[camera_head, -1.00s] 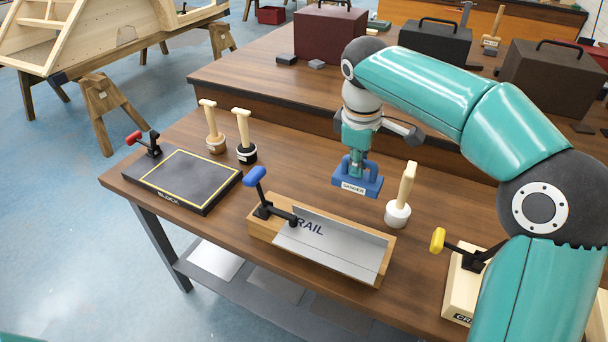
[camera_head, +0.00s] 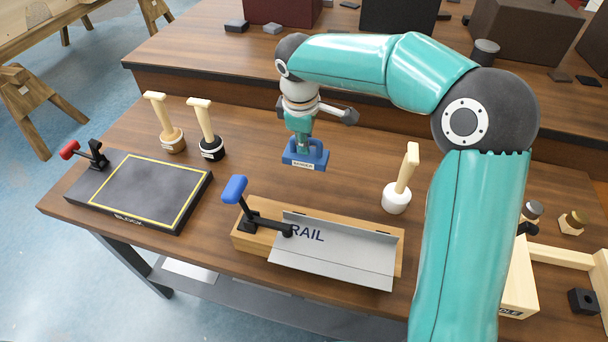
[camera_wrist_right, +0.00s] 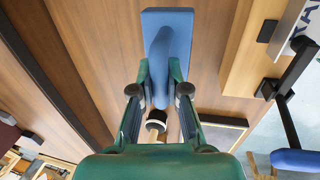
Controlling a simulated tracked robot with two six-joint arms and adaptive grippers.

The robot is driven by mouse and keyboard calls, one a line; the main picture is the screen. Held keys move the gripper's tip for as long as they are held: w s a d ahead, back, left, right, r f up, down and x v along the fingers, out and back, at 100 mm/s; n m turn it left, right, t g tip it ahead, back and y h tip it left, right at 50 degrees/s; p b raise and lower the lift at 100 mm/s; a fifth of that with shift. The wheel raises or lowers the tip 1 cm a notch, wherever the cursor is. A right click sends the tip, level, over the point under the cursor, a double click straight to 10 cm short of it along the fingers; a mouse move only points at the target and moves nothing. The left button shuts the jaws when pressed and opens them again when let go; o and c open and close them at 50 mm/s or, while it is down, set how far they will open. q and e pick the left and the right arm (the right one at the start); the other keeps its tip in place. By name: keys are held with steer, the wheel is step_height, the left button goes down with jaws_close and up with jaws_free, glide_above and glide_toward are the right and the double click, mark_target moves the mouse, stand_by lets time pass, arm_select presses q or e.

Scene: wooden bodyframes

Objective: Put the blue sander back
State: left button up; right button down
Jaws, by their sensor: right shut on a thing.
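The blue sander (camera_head: 305,160), with a white "SANDER" label, is over the workbench behind the rail fixture (camera_head: 248,242). My right gripper (camera_head: 300,140) points down and is shut on its upright handle. In the right wrist view, the fingers (camera_wrist_right: 161,82) close around the sander's handle, and its flat blue base (camera_wrist_right: 178,20) extends beyond them. The head view does not clearly show whether the base touches the bench or hangs just above it. My left gripper is not in view.
Brown-based (camera_head: 172,142) and black-based (camera_head: 211,150) wooden-handled tools stand left of the sander; a white-based one (camera_head: 396,200) stands right. A dark BLOCK pad (camera_head: 140,190) with a red-handled clamp lies at left. The rail's clamp has a raised blue handle (camera_head: 234,189). A raised bench (camera_head: 200,55) stands behind.

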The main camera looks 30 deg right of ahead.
step_height(320, 180, down, 11)
steer(key=shift+r, duration=0.1)
stand_by(0.3)
steer(key=shift+b, duration=0.3)
steer(key=c, duration=1.2)
jaws_free()
steer(key=r, duration=0.4)
steer(key=s+a+r, duration=0.1)
steer(key=r, duration=0.6)
steer(key=shift+s+a+r+p, duration=0.3)
steer(key=shift+a+r, duration=0.1)
